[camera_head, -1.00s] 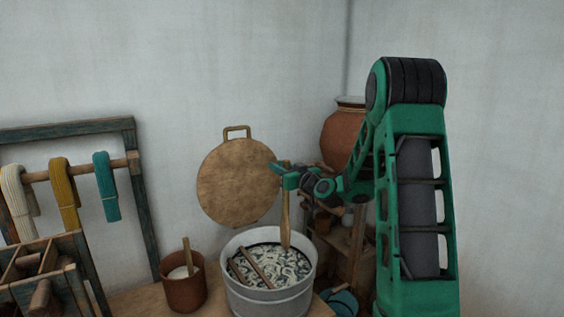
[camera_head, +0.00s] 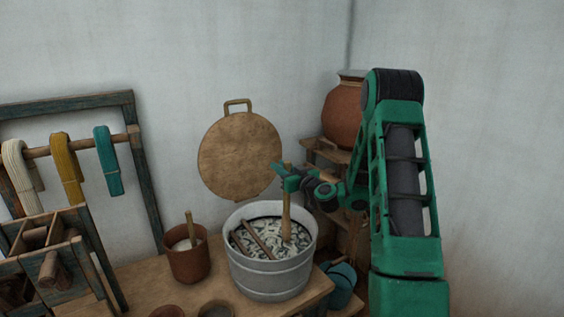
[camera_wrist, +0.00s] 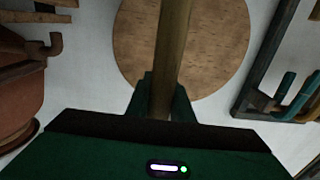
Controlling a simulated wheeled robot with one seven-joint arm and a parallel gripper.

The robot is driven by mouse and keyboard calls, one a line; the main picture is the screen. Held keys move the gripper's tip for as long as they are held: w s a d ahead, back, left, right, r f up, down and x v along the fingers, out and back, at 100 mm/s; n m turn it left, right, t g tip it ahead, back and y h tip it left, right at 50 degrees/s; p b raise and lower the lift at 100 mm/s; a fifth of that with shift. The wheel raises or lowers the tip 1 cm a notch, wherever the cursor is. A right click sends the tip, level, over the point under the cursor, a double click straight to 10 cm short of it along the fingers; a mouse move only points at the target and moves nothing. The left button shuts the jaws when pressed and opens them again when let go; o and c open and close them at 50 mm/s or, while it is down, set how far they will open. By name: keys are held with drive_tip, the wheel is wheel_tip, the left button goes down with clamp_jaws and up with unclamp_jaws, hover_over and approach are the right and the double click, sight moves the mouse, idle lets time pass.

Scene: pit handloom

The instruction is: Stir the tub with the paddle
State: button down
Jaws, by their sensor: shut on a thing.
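A grey metal tub (camera_head: 268,278) stands on the wooden table and holds dark liquid with pale strands. A wooden paddle (camera_head: 286,215) stands nearly upright in the tub, its lower end in the contents near the right side. My gripper (camera_head: 287,176) is shut on the upper part of the paddle, above the rim. In the wrist view the paddle (camera_wrist: 172,45) runs up between the fingers (camera_wrist: 162,98). The paddle's lower end is hidden in the contents. Two brown sticks (camera_head: 251,238) lie in the tub at the left.
A brown pot (camera_head: 188,264) with a handle stands left of the tub on the table (camera_head: 150,285). A round wooden lid (camera_head: 240,157) hangs on the wall behind. A shelf (camera_head: 330,153) with a clay jar (camera_head: 344,112) stands behind my arm. A blue vessel (camera_head: 341,285) is right of the tub.

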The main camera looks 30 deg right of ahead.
wheel_tip(320, 180, down, 9)
drive_tip(key=shift+f, duration=0.15)
idle(0.6)
drive_tip(key=shift+d, duration=0.1)
idle(0.4)
